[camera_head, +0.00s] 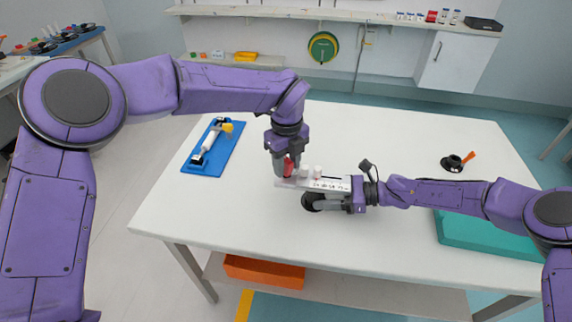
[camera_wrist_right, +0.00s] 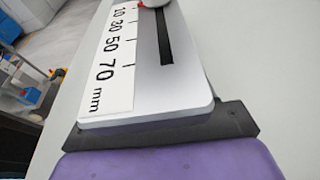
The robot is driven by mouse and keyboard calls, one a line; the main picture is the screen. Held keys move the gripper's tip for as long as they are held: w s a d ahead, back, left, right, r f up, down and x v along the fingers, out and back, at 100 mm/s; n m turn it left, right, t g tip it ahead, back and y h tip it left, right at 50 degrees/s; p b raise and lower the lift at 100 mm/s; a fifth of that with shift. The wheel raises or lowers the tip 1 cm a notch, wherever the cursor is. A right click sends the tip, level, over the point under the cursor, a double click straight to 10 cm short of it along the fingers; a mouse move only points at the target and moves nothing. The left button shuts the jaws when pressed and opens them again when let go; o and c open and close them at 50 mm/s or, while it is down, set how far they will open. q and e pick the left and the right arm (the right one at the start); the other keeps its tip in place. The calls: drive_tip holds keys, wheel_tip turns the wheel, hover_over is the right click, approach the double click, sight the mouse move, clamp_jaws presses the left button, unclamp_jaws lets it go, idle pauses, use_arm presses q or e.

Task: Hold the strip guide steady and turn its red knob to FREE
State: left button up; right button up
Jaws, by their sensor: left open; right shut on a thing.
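The strip guide (camera_head: 325,184) is a light grey bar with a white scale marked in mm. It lies above the near middle of the white table on a dark round part. Its red knob (camera_head: 288,168) is at the left end, partly hidden by my left gripper (camera_head: 284,172). My left gripper points down at the knob and is open; I cannot tell whether its fingers touch it. My right gripper (camera_head: 356,194) is shut on the guide's right end. In the right wrist view the guide (camera_wrist_right: 185,85) shows its scale and dark slot; the knob's setting is not readable.
A blue tray (camera_head: 228,157) with a white and yellow tool is at the table's left. The back middle of the table (camera_head: 400,130) is clear.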

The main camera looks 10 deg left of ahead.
use_arm(q)
drive_tip(key=shift+f, duration=0.5)
clamp_jaws()
